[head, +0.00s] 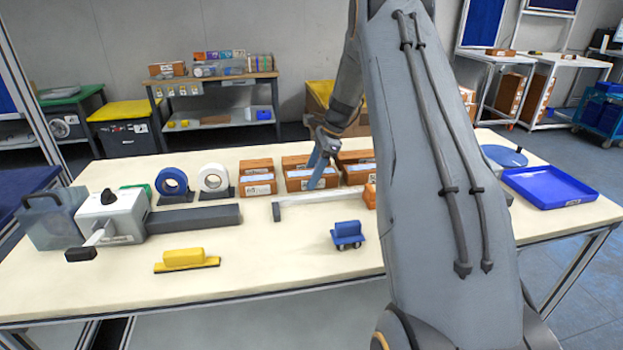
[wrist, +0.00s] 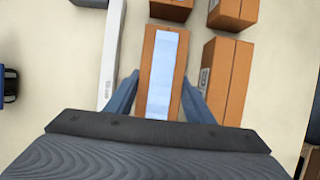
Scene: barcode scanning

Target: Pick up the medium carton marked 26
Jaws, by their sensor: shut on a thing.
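A row of brown cartons stands toward the back of the table. The middle carton (head: 298,184) has a pale blue-white top and a white label on its front. I cannot read a clear 26 on it. My gripper (head: 318,178) reaches down over this carton with its blue fingers. In the wrist view the carton (wrist: 178,75) lies between the two fingers of my gripper (wrist: 162,98), one on each long side. The gripper is shut on it. The carton appears to be at table level; I cannot tell whether it is lifted. Its near end is hidden behind the gripper body.
Neighbouring cartons stand left (head: 257,185) and right (head: 358,176); another carton (wrist: 225,80) is close beside my right finger. A long white bar (head: 318,197) lies in front.

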